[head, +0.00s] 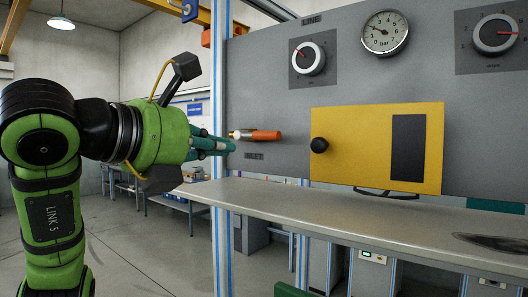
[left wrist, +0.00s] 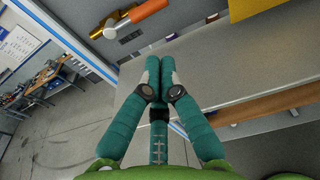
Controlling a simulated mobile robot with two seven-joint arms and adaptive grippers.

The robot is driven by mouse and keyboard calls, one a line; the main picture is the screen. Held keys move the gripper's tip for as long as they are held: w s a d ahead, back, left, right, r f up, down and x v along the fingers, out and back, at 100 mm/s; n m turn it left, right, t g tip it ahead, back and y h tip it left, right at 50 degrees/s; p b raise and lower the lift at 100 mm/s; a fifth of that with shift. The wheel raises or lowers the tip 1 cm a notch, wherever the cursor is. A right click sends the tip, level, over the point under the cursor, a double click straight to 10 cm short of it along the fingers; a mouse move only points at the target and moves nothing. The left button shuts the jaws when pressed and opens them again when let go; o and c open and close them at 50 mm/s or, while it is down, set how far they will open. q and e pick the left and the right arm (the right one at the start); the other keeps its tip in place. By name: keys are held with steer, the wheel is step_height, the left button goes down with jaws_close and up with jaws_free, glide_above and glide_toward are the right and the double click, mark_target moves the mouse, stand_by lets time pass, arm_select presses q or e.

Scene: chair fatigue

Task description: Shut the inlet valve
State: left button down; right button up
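The inlet valve has an orange lever (head: 264,135) with a pale, metallic end at its left, on the grey panel above a small label that appears to read INLET. The lever lies nearly level in the head view. In the left wrist view the orange lever (left wrist: 150,10) and its brass-coloured body show at the top edge, partly cut off. My left gripper (head: 230,147) has its teal fingers together, pointing at the panel, just left of and below the lever. In the left wrist view its fingertips (left wrist: 160,60) meet with nothing between them, apart from the lever. My right gripper is not in view.
A yellow box (head: 360,150) with a black knob stands right of the valve. A grey bench top (head: 330,212) runs below the panel. A LINE dial (head: 308,58), a pressure gauge (head: 384,33) and another dial (head: 494,34) sit above. A blue-edged post (head: 221,240) stands beside my gripper.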

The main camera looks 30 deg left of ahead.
mark_target(258, 135)
arm_select(q)
steer(key=shift+w+d, duration=0.1)
steer(key=shift+w, duration=0.1)
steer(key=w, duration=0.1)
steer(key=w+p, duration=0.1)
steer(key=w, duration=0.2)
steer(key=shift+w+d+f, duration=0.15)
steer(key=shift+f, duration=0.15)
steer(key=w, duration=0.1)
steer(key=w+p, duration=0.1)
steer(key=w, duration=0.1)
steer(key=w+p, duration=0.1)
steer(key=w, duration=0.1)
steer(key=shift+w+d+f, duration=0.1)
steer(key=shift+d+f, duration=0.1)
steer(key=shift+f, duration=0.2)
steer(key=shift+w, duration=0.25)
steer(key=shift+f, duration=0.1)
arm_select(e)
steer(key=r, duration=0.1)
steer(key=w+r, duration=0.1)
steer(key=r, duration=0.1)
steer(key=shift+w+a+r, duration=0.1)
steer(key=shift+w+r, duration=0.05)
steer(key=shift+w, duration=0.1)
